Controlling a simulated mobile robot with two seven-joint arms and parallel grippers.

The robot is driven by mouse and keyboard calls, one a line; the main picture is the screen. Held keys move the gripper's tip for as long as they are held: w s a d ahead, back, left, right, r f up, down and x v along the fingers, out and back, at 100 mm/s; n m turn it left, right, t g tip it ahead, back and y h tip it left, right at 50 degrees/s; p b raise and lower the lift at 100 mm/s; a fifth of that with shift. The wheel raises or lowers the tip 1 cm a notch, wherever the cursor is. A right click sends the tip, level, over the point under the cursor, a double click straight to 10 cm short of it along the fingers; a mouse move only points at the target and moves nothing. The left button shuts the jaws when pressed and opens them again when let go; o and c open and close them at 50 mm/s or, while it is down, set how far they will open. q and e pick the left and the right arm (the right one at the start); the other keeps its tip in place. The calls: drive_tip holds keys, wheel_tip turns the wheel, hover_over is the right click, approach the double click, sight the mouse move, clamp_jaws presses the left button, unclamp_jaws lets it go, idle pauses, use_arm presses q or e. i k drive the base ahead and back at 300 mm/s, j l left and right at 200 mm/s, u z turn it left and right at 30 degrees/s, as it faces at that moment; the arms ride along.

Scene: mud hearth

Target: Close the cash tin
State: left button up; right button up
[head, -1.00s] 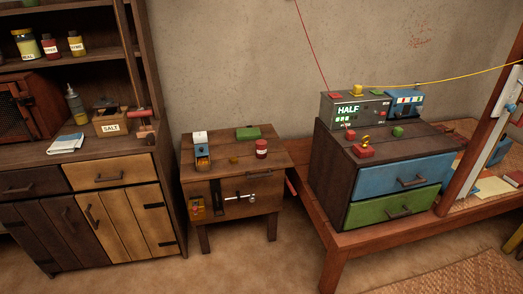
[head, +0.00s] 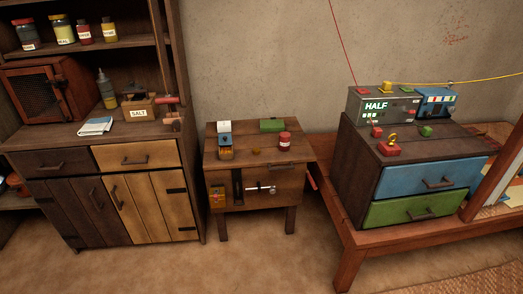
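No thing in view is labelled as the cash tin. A flat green box (head: 271,125) lies at the back of the small wooden table (head: 240,166); it may be the tin, and I cannot tell whether its lid is open or shut. A small blue and white box (head: 225,141) with an orange-yellow front stands at the table's left. A red jar (head: 284,142) with a white label stands at its right. Neither of my grippers is in view.
A wooden cupboard (head: 98,190) with a salt box (head: 138,107) and cloth (head: 96,126) stands left. A drawer chest (head: 365,168) with blue and green drawers carries a "HALF" device (head: 376,106) at right. The floor in front (head: 220,265) is clear.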

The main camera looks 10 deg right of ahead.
sight(284, 137)
drive_tip(key=i+l+u, duration=0.15)
drive_tip(key=i, duration=0.3)
drive_tip(key=i+l+u, duration=0.15)
drive_tip(key=i, duration=0.25)
drive_tip(key=i+l+u, duration=0.15)
drive_tip(key=i, duration=0.3)
